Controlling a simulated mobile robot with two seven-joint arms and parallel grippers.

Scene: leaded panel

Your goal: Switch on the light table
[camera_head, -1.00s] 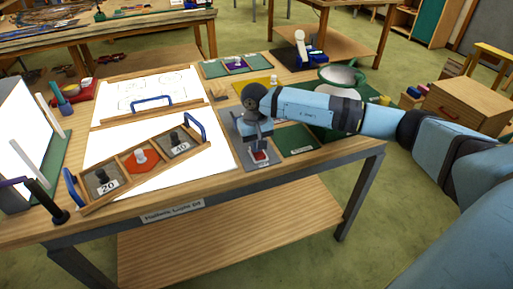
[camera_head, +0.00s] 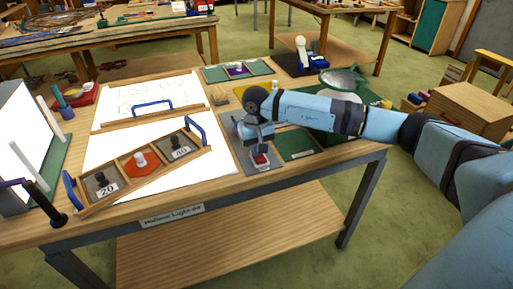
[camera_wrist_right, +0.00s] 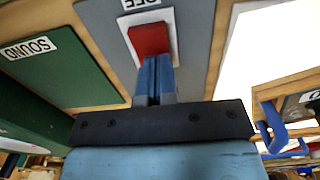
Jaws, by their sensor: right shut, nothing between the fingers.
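The light table's white surface (camera_head: 115,145) fills the left and middle of the bench top and looks bright. A red switch (camera_head: 261,160) on a white base sits on a grey plate (camera_head: 240,153) to its right. The red switch (camera_wrist_right: 149,40) also shows in the right wrist view, with a label cut off at the top edge. My right gripper (camera_head: 259,149) is shut and empty, pointing down at the switch. In the wrist view its closed fingertips (camera_wrist_right: 155,60) are right at the switch's near edge; I cannot tell whether they touch.
A wooden tray (camera_head: 150,178) with weights and blue handles lies across the white surface. A green plate (camera_head: 297,143) lies right of the switch; it is labelled SOUND in the wrist view (camera_wrist_right: 60,55). A bowl (camera_head: 343,80) stands behind my right arm.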

